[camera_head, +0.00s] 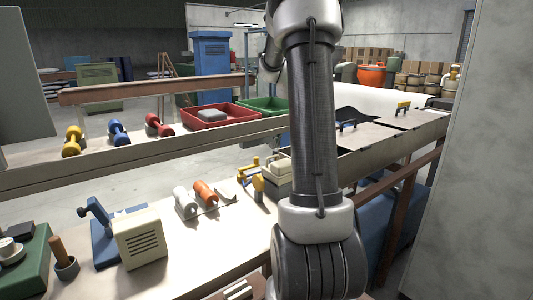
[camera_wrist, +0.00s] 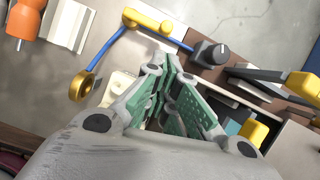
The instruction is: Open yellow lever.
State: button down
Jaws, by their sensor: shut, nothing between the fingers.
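In the wrist view, a yellow handle piece (camera_wrist: 147,20) sits on a bent blue rod that ends in a brass-yellow ring (camera_wrist: 84,85). Yellow grips also show on dark bars at the right, one at the edge (camera_wrist: 302,86) and one lower (camera_wrist: 252,132). I cannot tell which piece is the yellow lever. My gripper (camera_wrist: 172,90) is shut and empty, below the blue rod in the picture and apart from the yellow grips. In the head view, yellow parts (camera_head: 250,170) stand beside a cream box (camera_head: 279,178), and my arm hides the gripper.
An orange roller (camera_head: 205,192) and a beige vented block (camera_head: 139,238) stand on the near bench. A yellow handle (camera_head: 403,106) and a blue handle (camera_head: 347,125) are on the far counter. Red (camera_head: 232,124) and green bins (camera_head: 264,104) stand behind. A grey wall (camera_head: 480,190) closes the right.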

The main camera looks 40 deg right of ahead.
jog(key=x, duration=0.9)
jog(key=shift+f, duration=0.25)
jog(key=shift+w+d, duration=0.15)
jog(key=shift+n, duration=0.3)
